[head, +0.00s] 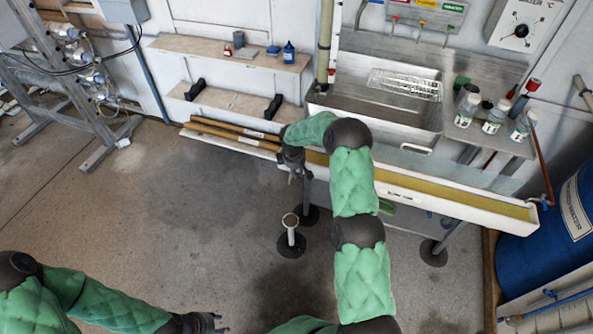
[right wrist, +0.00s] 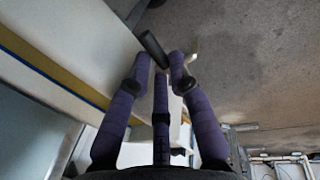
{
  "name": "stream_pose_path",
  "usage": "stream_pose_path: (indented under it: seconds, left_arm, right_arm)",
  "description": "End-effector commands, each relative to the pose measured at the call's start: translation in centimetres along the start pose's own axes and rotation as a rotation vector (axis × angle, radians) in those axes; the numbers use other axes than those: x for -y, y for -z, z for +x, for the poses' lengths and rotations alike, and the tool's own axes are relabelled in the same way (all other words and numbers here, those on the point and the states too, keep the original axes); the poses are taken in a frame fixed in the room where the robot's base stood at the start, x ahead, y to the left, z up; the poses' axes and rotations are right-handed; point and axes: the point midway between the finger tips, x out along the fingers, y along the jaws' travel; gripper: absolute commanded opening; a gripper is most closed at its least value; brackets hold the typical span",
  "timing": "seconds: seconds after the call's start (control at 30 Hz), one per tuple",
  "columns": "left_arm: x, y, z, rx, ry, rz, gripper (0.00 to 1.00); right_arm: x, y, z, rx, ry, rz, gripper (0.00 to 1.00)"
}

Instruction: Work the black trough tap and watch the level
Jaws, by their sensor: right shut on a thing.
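The long white trough (head: 455,209) runs along the wall below the sink, with yellow-green liquid (head: 440,195) in it; the level cannot be read exactly. The trough also shows at the left of the right wrist view (right wrist: 75,42). My right gripper (head: 297,176) points down at the trough's left end. In the right wrist view its purple fingers (right wrist: 161,62) are closed on the black tap (right wrist: 151,44), whose handle sticks out beyond the fingertips. In the head view the tap is hidden by the gripper. My left gripper (head: 219,323) is empty, low over the floor, with its fingertips apart.
A short pipe stand (head: 290,222) rises from the floor near my right gripper. A steel sink (head: 375,105) with bottles (head: 495,117) is behind the trough.

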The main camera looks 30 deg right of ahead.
Motion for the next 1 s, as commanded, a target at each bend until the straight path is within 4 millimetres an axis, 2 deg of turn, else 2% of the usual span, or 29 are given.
stream_pose_path:
  seconds: [0.27,1.0]
  left_arm:
    - [0.3,0.0,0.9,0.0,0.0,0.0,0.4]
    - [0.8,0.1,2.1,0.0,0.0,0.0,0.4]
  right_arm:
    - [0.5,0.1,0.1,0.036,0.0,0.183,0.0]
    - [1.7,1.0,-0.3,0.172,0.0,0.872,0.0]
